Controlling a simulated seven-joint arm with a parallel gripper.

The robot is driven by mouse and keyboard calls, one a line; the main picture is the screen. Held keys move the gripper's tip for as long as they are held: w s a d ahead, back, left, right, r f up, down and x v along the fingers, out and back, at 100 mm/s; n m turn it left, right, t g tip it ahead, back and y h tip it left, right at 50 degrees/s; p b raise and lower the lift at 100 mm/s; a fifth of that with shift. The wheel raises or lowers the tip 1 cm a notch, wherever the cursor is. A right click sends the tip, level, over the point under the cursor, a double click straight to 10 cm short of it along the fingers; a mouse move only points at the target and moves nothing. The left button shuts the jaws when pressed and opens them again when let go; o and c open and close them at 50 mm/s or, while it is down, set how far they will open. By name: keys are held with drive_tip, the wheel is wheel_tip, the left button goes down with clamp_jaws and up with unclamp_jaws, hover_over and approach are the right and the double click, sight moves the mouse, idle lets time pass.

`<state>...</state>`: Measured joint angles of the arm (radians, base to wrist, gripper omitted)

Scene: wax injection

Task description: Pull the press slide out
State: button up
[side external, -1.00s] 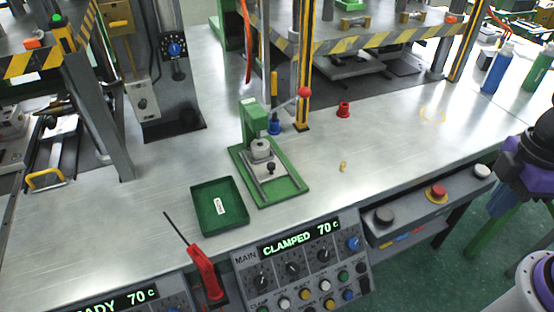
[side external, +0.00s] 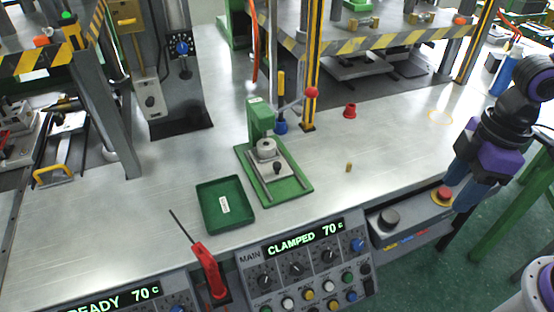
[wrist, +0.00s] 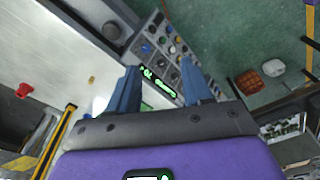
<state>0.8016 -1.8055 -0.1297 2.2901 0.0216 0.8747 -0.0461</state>
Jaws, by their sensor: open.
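The green press (side external: 258,125) stands on the metal bench in the side view, with a red-knobbed lever (side external: 311,92) at its upper right. Its slide (side external: 266,163), a grey plate with a small black knob (side external: 277,167), sits on the green base under the press head and carries a round metal piece (side external: 266,148). My gripper (side external: 462,192) is at the right, over the bench's front edge and well away from the press. Its blue fingers are apart and empty in the wrist view (wrist: 160,92). I cannot make out the slide in the wrist view.
A green tray (side external: 208,222) lies left of the press. A control panel (side external: 305,262) reading CLAMPED and a red-handled tool (side external: 208,270) are in front. A red cup (side external: 350,111) and small brass piece (side external: 349,167) stand to the right. The bench between press and gripper is mostly clear.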

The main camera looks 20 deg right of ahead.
drive_tip(key=w+a+m+t+y, duration=0.1)
drive_tip(key=w+a, duration=0.8)
drive_tip(key=w, duration=0.4)
drive_tip(key=m+t+y, duration=0.1)
drive_tip(key=t, duration=0.1)
approach(277, 164)
drive_tip(key=x, duration=0.8)
drive_tip(key=shift+w+f, duration=0.1)
drive_tip(key=shift+f, duration=0.05)
clamp_jaws()
